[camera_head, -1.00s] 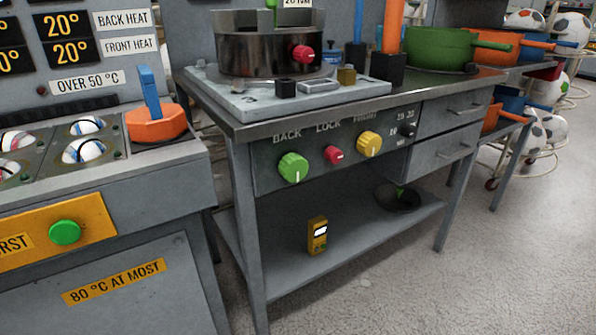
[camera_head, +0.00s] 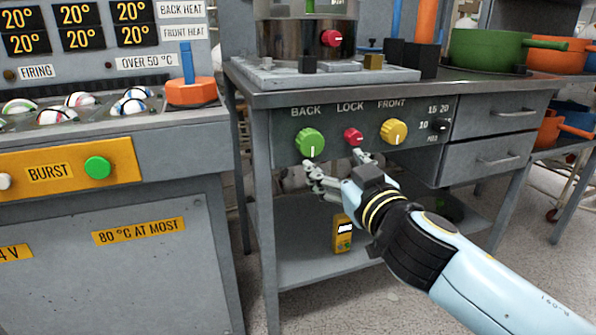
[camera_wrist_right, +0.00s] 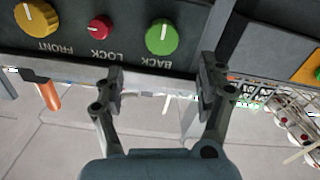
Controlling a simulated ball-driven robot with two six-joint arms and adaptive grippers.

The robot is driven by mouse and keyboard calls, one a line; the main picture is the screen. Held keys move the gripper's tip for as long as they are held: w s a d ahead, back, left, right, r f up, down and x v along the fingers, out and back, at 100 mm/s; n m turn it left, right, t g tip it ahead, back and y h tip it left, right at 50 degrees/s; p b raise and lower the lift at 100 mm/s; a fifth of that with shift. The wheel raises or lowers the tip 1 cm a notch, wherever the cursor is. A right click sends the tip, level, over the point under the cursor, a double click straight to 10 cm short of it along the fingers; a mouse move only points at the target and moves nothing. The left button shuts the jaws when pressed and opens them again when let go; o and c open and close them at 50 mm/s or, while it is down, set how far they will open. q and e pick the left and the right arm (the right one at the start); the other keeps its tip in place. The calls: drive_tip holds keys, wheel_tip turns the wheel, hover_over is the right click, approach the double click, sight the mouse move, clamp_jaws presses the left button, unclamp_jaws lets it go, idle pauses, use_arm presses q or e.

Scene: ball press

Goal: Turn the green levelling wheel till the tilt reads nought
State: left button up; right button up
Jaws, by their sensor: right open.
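The green wheel (camera_head: 310,143), marked BACK, is on the front panel of the bench, with a white pointer line on its face. It also shows in the right wrist view (camera_wrist_right: 162,37). My right gripper (camera_head: 335,165) is open and empty, just below the panel. Its fingers stand apart below the green wheel and the red LOCK knob (camera_head: 353,137), and I see no contact with the wheel. In the right wrist view the open fingers (camera_wrist_right: 160,82) point at the panel, with the green wheel beyond the gap. No tilt reading is legible. My left gripper is not in view.
A yellow FRONT knob (camera_head: 394,131) and a small black dial (camera_head: 439,125) are on the same panel. A yellow meter (camera_head: 342,234) stands on the lower shelf behind my arm. The round metal press (camera_head: 305,40) sits on top of the bench.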

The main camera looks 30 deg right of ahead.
sight(313, 147)
drive_tip(key=x, duration=0.5)
drive_tip(key=p+x, duration=0.1)
drive_tip(key=x, duration=0.5)
drive_tip(key=shift+a+f, duration=0.1)
drive_tip(key=shift+f, duration=0.1)
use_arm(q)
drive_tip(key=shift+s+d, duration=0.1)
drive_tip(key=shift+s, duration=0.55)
use_arm(e)
drive_tip(key=c, duration=1.2)
drive_tip(key=shift+n, duration=0.4)
